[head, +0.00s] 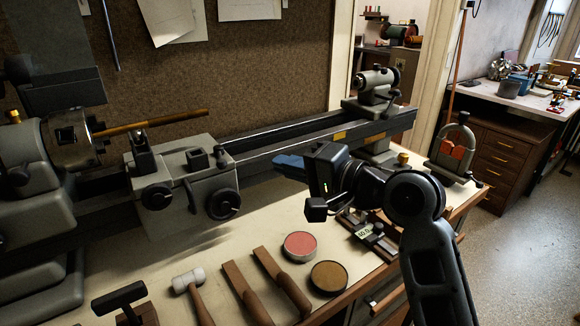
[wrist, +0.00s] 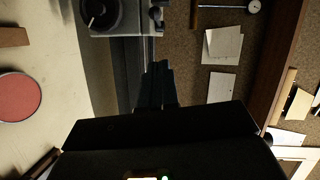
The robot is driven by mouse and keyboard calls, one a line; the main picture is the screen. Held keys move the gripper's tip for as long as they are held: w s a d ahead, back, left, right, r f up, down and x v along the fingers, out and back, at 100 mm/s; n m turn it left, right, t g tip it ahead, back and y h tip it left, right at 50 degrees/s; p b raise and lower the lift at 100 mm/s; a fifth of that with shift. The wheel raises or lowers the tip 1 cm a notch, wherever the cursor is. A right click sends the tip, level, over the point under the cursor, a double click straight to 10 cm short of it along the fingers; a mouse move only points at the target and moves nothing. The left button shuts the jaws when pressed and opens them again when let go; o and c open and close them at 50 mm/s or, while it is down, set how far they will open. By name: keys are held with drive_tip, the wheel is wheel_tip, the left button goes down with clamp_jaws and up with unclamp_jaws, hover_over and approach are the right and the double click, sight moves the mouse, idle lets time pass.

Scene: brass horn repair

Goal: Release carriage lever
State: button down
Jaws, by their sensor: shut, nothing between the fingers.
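The grey lathe carriage (head: 178,190) sits on the dark lathe bed (head: 280,143), left of my gripper. It has two dark round handwheels (head: 222,204) on its front and small dark fittings (head: 221,158) on top; I cannot tell for sure which part is the release lever. In the wrist view the carriage (wrist: 120,22) is at the top edge, beyond my fingertips and apart from them. My gripper (head: 277,162) is shut and empty, with its blue fingers pointing left in front of the bed. The dark fingers also show in the wrist view (wrist: 155,72).
The tailstock (head: 375,90) stands at the bed's right end. On the bench in front lie a red round tin (head: 300,246), a brown tin (head: 329,277), wooden-handled tools (head: 283,284) and a mallet (head: 190,281). A brown rod (head: 170,122) sticks out from the chuck above the carriage.

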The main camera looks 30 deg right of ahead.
sight(222, 165)
drive_tip(key=w+a+f+p, duration=0.1)
drive_tip(key=w+a, duration=0.4)
drive_tip(key=w, duration=0.2)
drive_tip(key=shift+w+a+f, duration=0.15)
drive_tip(key=shift+w+f, duration=0.05)
drive_tip(key=shift+f, duration=0.1)
drive_tip(key=shift+w+a+p, duration=0.2)
drive_tip(key=shift+a+p, duration=1.05)
drive_tip(key=shift+p, duration=0.35)
drive_tip(key=shift+d, duration=0.1)
